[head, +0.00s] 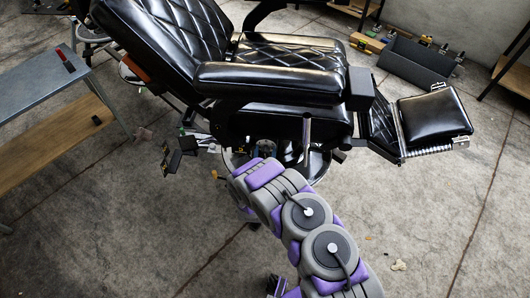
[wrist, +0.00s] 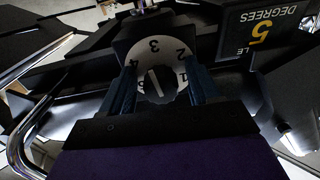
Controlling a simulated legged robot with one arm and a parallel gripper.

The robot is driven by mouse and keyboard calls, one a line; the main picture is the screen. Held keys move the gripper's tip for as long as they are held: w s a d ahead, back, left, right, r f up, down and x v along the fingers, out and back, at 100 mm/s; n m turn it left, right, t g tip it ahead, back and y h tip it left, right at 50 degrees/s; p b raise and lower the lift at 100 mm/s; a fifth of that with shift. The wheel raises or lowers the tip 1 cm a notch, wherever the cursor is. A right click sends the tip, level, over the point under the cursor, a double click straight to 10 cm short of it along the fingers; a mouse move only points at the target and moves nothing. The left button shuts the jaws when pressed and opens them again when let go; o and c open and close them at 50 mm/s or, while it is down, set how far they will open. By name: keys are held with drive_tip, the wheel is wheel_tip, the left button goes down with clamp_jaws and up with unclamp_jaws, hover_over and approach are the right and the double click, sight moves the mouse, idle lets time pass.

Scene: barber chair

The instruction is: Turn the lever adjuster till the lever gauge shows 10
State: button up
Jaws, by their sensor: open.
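A round dial (wrist: 172,52) with a white numbered ring and a dark centre knob (wrist: 158,84) is in the middle of the wrist view. A white line crosses the knob, slightly tilted. My gripper (wrist: 162,76) is open, with one blue finger on each side of the dial; I cannot tell whether they touch it.
The black barber chair (head: 268,84) stands behind my arm, its footrest (head: 434,116) to the right. A grey-topped table (head: 45,88) is at left. A chrome tube (wrist: 22,140) curves at the wrist view's left. The concrete floor is open in front.

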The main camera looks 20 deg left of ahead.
drive_tip(key=shift+w+a, duration=0.1)
drive_tip(key=shift+w, duration=0.35)
drive_tip(key=c, duration=1)
drive_tip(key=shift+n, duration=0.3)
drive_tip(key=n, duration=0.4)
drive_tip(key=shift+n, duration=0.3)
drive_tip(key=shift+r+n, duration=0.1)
drive_tip(key=shift+n, duration=2.1)
drive_tip(key=shift+s+a, duration=0.1)
